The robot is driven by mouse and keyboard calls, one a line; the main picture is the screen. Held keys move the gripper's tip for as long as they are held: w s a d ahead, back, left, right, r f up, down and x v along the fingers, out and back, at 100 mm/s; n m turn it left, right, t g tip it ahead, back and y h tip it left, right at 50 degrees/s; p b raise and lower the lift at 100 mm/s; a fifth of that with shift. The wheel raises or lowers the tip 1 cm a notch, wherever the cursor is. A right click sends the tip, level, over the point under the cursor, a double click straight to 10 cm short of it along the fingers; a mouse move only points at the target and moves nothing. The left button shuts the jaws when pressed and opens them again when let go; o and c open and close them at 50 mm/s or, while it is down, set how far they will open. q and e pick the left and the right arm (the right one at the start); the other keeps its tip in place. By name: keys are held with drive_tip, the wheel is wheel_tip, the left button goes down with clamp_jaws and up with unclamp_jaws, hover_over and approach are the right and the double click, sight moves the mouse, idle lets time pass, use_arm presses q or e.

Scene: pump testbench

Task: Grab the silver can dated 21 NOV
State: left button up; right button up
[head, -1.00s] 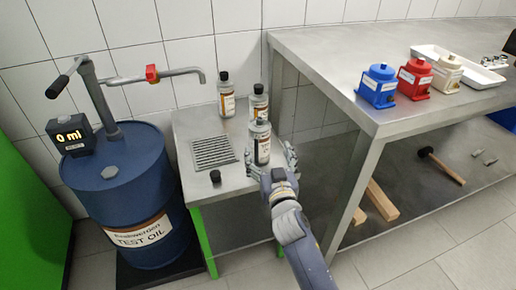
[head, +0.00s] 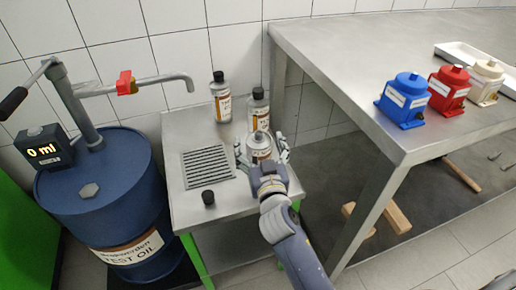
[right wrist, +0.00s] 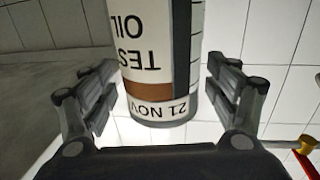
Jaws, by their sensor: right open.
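The gripper hides the can's lower part in the head view. My left gripper is out of view.
Two similar cans with black caps, one at the back (head: 220,97) and one just behind (head: 258,108), stand close by. A black cap (head: 208,198) and a drain grate (head: 207,168) lie left. A tall workbench (head: 330,80) borders the right, a blue oil drum (head: 105,190) the left.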

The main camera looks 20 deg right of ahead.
drive_tip(key=shift+r, duration=0.1)
drive_tip(key=shift+a+r, duration=0.1)
drive_tip(key=shift+s, duration=0.1)
drive_tip(key=shift+c, duration=0.8)
drive_tip(key=c, duration=1.3)
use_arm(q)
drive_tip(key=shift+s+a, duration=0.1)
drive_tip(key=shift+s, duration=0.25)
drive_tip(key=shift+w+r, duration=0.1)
